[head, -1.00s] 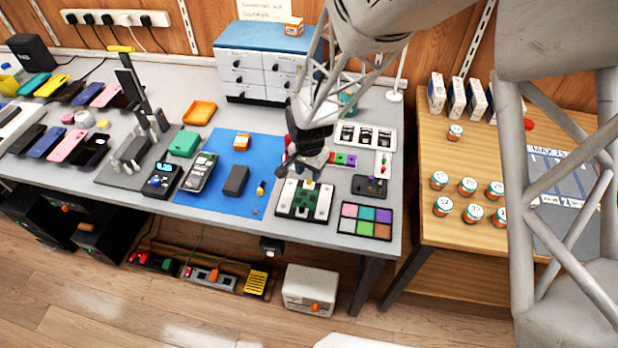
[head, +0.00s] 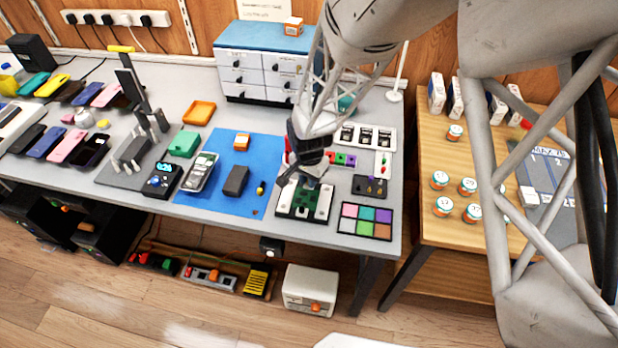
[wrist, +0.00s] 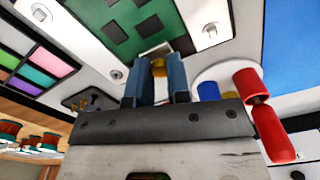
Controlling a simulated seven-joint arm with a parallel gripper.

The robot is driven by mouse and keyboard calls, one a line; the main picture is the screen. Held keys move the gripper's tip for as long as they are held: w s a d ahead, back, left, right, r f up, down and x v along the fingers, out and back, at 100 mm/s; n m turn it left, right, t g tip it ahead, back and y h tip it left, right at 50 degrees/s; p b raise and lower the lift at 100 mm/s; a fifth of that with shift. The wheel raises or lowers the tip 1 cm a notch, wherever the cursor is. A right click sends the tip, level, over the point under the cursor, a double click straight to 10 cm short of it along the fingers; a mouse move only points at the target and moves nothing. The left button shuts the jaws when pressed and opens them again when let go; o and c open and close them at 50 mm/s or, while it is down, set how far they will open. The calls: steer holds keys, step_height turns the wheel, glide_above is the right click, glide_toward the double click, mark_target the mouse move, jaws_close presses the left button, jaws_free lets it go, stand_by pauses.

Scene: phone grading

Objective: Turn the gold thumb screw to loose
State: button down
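The gold thumb screw (wrist: 158,67) shows in the wrist view in the narrow gap between the tips of my gripper's (wrist: 159,62) two blue fingers. Whether both fingers press on it is too small to tell. It is at the near edge of the green circuit board (wrist: 118,22), which lies on a pale plate (wrist: 75,22) with silver round knobs at its sides. In the head view my gripper (head: 312,180) points down over the far edge of this board fixture (head: 285,206) and hides the screw. The screw's setting cannot be read.
A grid of coloured squares (head: 364,222) and a dark tray (head: 369,187) lie right of the fixture. A blue mat (head: 225,200) with small parts lies left.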

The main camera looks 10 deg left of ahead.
steer(key=shift+n, duration=0.3)
steer(key=n, duration=0.5)
steer(key=shift+n, duration=0.4)
steer(key=n, duration=1.1)
steer(key=shift+n, duration=0.3)
steer(key=n, duration=0.5)
steer(key=shift+n, duration=0.3)
steer(key=c, duration=1.1)
jaws_free()
